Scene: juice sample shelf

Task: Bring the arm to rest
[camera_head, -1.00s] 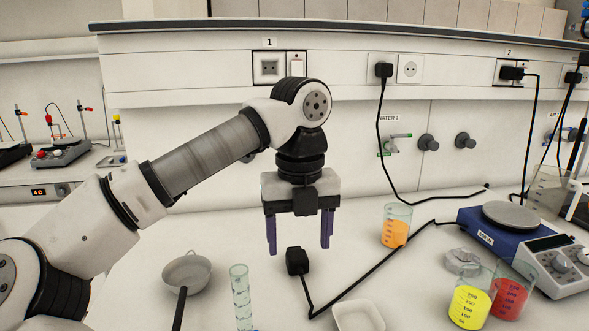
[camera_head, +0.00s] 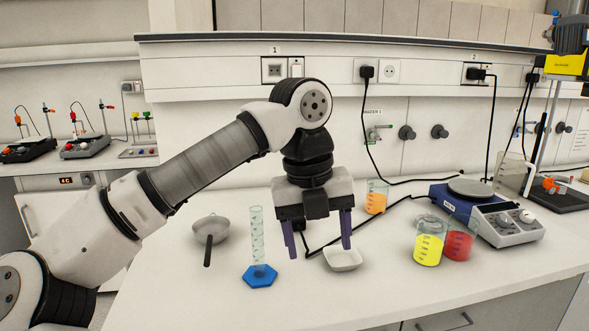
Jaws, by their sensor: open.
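My gripper (camera_head: 319,243) hangs from my raised, bent arm with its two purple fingers pointing down. The fingers are spread apart and nothing is between them. In the picture it overlaps the bench behind a white dish (camera_head: 342,259). A graduated cylinder (camera_head: 257,240) on a blue hexagonal foot stands to its left. A beaker of orange juice (camera_head: 376,199) stands to its right, farther back. A beaker of yellow juice (camera_head: 428,247) and one of red juice (camera_head: 459,243) stand farther right. I cannot tell how high the fingertips are above the bench.
A strainer-like bowl (camera_head: 210,230) with a dark handle lies on the left of the bench. A black cable and plug lie behind my gripper. The front of the bench (camera_head: 360,295) is clear.

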